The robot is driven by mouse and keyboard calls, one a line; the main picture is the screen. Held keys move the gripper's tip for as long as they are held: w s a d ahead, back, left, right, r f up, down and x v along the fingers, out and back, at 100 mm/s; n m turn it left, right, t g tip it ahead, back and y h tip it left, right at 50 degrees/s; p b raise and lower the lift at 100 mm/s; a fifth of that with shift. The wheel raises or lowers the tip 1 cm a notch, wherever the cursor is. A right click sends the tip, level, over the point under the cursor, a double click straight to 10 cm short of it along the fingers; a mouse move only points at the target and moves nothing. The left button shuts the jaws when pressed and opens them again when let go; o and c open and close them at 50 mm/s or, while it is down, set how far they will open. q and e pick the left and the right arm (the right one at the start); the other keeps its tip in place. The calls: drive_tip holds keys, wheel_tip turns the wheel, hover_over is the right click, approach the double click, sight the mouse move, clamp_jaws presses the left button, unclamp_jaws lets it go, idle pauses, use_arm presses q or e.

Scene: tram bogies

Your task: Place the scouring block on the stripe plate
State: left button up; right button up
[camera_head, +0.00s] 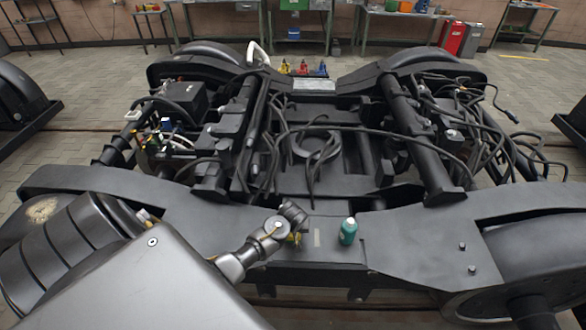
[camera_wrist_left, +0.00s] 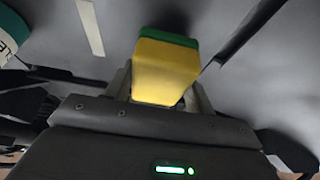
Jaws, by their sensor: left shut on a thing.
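The scouring block (camera_wrist_left: 167,68) is yellow with a green layer along its far side. It sits between the fingers of my left gripper (camera_wrist_left: 163,82), which is shut on it. In the head view only a small yellow part of the block (camera_head: 296,239) shows below my left gripper (camera_head: 294,228), over the near beam of the bogie. A flat dark plate surface with a short pale stripe (camera_head: 317,238) lies just right of the gripper; the stripe also shows in the left wrist view (camera_wrist_left: 90,27). Whether the block touches the surface I cannot tell. My right gripper is not in view.
A teal can with a white cap (camera_head: 348,232) stands right of the stripe on the beam. Bolts (camera_head: 471,269) stick up further right. Black cables (camera_head: 380,135) cross the bogie's middle. Small red, yellow and blue items (camera_head: 303,69) stand at the far end.

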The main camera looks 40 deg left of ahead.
use_arm(q)
drive_tip(key=shift+f, duration=0.8)
drive_tip(key=o, duration=1)
drive_tip(key=shift+r, duration=0.3)
drive_tip(key=p+v, duration=0.2)
drive_tip(key=v, duration=1)
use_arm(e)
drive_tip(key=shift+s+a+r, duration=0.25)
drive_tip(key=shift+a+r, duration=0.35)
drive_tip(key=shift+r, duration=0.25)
